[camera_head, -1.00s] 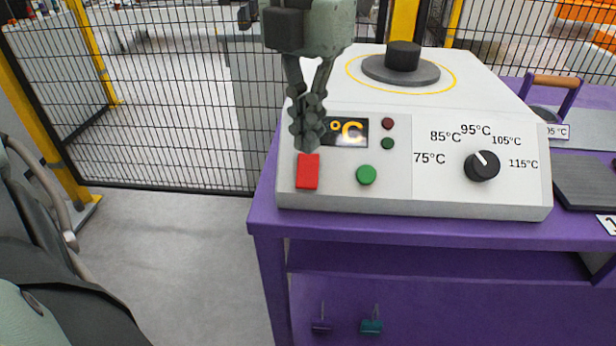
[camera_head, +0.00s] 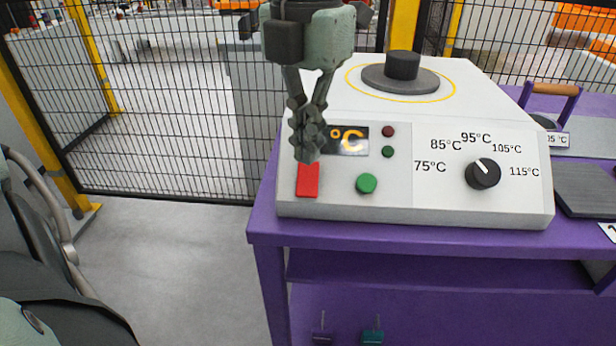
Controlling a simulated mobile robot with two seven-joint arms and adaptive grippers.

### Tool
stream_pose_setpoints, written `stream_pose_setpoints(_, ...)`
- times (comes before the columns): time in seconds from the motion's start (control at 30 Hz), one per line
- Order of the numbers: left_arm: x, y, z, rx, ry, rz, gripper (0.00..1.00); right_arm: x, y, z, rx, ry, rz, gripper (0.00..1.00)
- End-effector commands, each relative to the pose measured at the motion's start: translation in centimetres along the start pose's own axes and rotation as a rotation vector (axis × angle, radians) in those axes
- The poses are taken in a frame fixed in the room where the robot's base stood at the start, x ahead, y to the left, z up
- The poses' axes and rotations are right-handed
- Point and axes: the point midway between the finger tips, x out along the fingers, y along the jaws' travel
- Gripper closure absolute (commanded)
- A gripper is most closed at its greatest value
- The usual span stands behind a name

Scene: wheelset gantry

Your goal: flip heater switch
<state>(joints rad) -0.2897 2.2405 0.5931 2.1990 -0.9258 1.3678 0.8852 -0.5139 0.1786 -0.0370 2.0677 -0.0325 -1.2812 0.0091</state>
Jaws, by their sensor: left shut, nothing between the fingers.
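The heater (camera_head: 460,130) is a white box with a sloped front panel on a purple table. Its red switch (camera_head: 307,182) is at the panel's lower left. My left gripper (camera_head: 307,157) is shut and empty, pointing down, with its fingertips over the top edge of the red switch. I cannot tell whether they touch it. The gripper hides the left part of the display (camera_head: 348,140), where a yellow "°C" shows. My right gripper is not in view.
Beside the switch are a green button (camera_head: 366,183), two small dark lamps and a black temperature knob (camera_head: 483,173). A black cylinder (camera_head: 402,66) stands on the heater's round plate. A wire fence (camera_head: 150,100) is behind. The purple table (camera_head: 400,241) bears the heater.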

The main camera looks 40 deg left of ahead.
Motion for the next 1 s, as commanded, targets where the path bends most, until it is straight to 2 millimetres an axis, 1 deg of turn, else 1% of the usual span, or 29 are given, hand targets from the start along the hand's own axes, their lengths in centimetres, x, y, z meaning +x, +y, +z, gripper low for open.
stream_pose_setpoints(0.57, 0.03, 0.00, 0.00, 0.000, 0.000, 0.000, 1.00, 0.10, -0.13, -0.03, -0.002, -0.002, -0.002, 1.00)
stream_pose_setpoints(1.0, 0.63, 0.00, 0.00, 0.000, 0.000, 0.000, 1.00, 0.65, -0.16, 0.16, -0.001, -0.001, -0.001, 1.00)
